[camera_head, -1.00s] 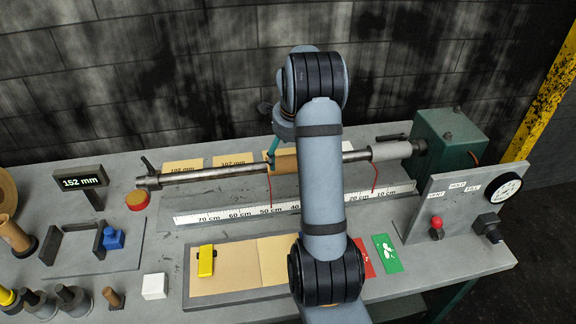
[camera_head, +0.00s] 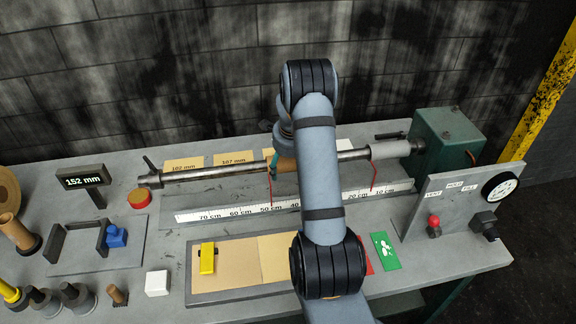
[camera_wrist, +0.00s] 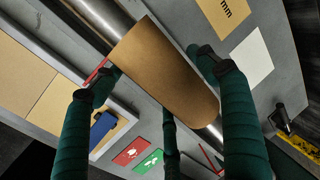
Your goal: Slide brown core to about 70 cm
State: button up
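The brown core (camera_wrist: 165,72) is a tan-brown sleeve around the steel shaft (camera_head: 220,175). In the head view my arm hides much of it, and its left end is near the 50 cm mark of the white scale (camera_head: 240,212). My gripper (camera_head: 275,162) is at the core. In the wrist view the dark green fingers of my gripper (camera_wrist: 155,62) straddle the core, one tip at each side and a third finger below. The tips look very close to its surface; I cannot tell whether they press on it.
A red pointer (camera_head: 271,188) hangs by the core's left end, and another (camera_head: 374,177) is near 20 cm. A grey collar (camera_head: 390,149) and green housing (camera_head: 447,137) are at the shaft's right. The shaft left of the core looks clear.

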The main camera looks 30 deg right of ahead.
jog(key=c, duration=1.4)
